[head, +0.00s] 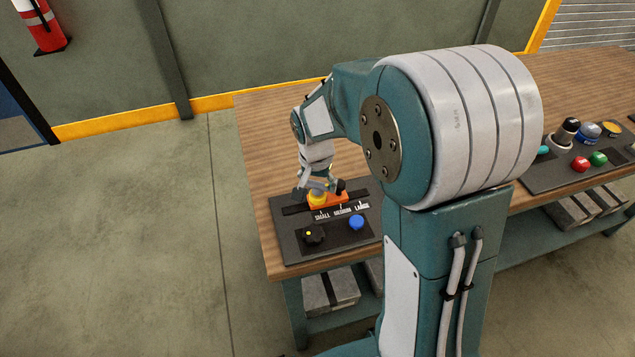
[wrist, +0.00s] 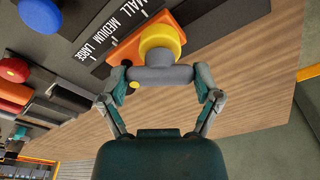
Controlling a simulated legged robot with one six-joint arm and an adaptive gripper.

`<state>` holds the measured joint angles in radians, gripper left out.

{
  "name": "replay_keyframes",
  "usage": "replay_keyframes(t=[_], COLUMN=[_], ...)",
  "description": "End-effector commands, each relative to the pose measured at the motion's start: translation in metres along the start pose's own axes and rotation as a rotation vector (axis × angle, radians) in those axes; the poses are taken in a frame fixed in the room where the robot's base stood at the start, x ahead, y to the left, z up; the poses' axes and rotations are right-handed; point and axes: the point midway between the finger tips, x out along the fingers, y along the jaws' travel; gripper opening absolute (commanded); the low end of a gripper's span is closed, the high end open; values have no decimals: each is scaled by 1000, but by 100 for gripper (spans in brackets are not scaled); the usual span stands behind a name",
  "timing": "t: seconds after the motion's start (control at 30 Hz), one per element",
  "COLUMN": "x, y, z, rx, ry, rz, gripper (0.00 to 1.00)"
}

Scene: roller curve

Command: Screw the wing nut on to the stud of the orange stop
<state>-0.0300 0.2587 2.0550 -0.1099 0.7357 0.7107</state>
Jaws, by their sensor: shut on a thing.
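The orange stop (head: 328,200) sits on the dark rail behind the words SMALL, MEDIUM and LARGE; in the wrist view it is an orange block (wrist: 128,48). A round yellow piece (wrist: 160,40) is at the stop, also visible in the head view (head: 317,198). The wing nut (wrist: 160,76) appears as a grey crossbar against the yellow piece. My gripper (wrist: 160,88) is shut on its two ends, and points down over the stop in the head view (head: 319,188). The stud is hidden, so I cannot tell how far the nut is on it.
The dark panel (head: 290,248) also carries a black knob (head: 313,234) with a yellow dot and a blue button (head: 356,222). A second panel (head: 545,180) with several buttons stands at the right of the wooden bench (head: 255,130). Bare bench lies behind and left of my gripper.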

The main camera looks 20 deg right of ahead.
Motion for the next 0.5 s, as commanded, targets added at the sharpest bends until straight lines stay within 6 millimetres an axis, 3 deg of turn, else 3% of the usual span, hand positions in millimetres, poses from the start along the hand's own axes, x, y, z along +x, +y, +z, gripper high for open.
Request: replay_keyframes(t=[0.5], x=[0], y=[0], z=[0], rx=[522], ry=[-1], rz=[64], gripper=[35])
